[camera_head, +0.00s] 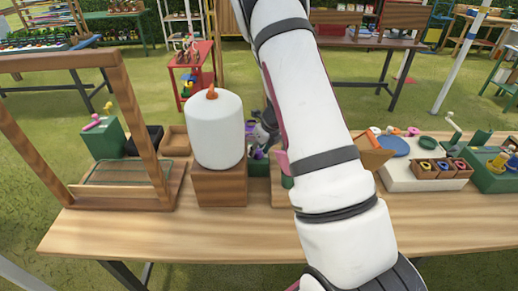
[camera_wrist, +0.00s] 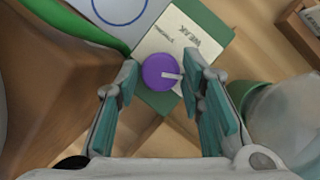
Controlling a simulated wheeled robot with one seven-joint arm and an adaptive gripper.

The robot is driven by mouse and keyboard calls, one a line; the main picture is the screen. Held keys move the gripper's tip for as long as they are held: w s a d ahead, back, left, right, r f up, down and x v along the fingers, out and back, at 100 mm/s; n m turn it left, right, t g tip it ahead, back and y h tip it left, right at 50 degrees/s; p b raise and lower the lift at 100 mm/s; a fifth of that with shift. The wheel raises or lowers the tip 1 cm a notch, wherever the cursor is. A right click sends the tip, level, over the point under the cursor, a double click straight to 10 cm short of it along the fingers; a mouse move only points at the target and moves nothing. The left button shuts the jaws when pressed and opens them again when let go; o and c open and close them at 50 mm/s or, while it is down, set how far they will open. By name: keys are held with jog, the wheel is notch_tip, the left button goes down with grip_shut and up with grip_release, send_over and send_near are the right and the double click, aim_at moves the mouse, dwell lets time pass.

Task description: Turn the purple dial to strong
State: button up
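The purple dial (camera_wrist: 160,72) has a white pointer that points right in the wrist view. It sits on a green box (camera_wrist: 214,27) with a pale label (camera_wrist: 176,30). The label reads WEAK, upside down, beside smaller text that I cannot read surely. My gripper (camera_wrist: 161,66) is open above the box, one finger on each side of the dial. I cannot tell whether either finger touches it. In the head view, the dial (camera_head: 258,153) shows small below my gripper (camera_head: 265,133), and my arm hides part of that area.
A white cylinder with an orange top (camera_head: 215,130) stands on a wooden block (camera_head: 219,187) close left of the dial. A wooden frame (camera_head: 120,110) stands farther left. A white tray (camera_head: 400,183) lies right of my arm. The table's front strip (camera_head: 180,235) is clear.

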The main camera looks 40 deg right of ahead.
grip_shut()
